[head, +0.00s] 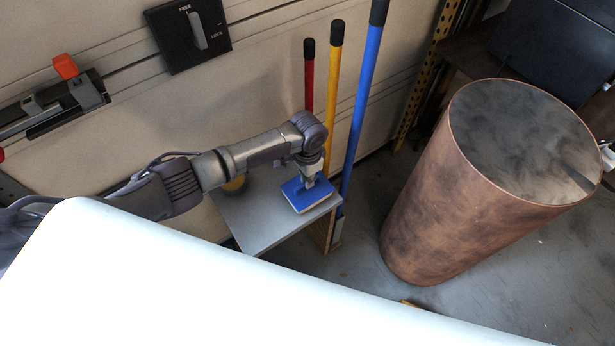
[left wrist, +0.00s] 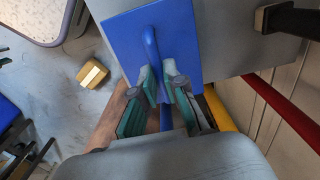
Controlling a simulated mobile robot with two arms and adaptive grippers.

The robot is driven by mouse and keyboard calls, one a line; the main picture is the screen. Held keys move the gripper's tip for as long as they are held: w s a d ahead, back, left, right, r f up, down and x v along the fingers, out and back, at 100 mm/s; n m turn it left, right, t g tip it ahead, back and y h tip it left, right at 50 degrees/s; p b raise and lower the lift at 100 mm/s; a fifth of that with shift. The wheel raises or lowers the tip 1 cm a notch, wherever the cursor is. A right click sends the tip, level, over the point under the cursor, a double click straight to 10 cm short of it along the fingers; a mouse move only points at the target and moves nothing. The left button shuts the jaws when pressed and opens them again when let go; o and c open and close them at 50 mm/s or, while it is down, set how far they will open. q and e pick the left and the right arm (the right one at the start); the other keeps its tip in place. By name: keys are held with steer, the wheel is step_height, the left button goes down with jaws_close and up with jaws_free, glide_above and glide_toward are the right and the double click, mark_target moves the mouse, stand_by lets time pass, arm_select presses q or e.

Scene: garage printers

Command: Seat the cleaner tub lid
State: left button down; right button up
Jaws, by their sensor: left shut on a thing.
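The blue lid (head: 293,190) is at the front right corner of a small grey table (head: 258,222). A pale edge (head: 318,200) shows just below it, perhaps the tub; I cannot tell whether the lid is seated on it. In the left wrist view the lid (left wrist: 126,38) is a flat blue rectangle with a raised bar handle (left wrist: 151,45). My left gripper (head: 309,181) comes down onto the lid from above. In the left wrist view its fingers (left wrist: 165,84) are shut on the handle. My right gripper is not in view.
Red (head: 309,78), yellow (head: 333,75) and blue (head: 364,95) poles stand close behind and right of the table. A large copper-coloured drum (head: 440,190) stands farther right. A small yellow-brown block (left wrist: 92,74) lies on the floor. A white surface (head: 200,290) fills the foreground.

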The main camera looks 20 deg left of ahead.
arm_select(q)
steer(key=c, duration=1.2)
jaws_free()
steer(key=shift+o, duration=0.2)
step_height(320, 180, up, 12)
steer(key=shift+f, duration=0.1)
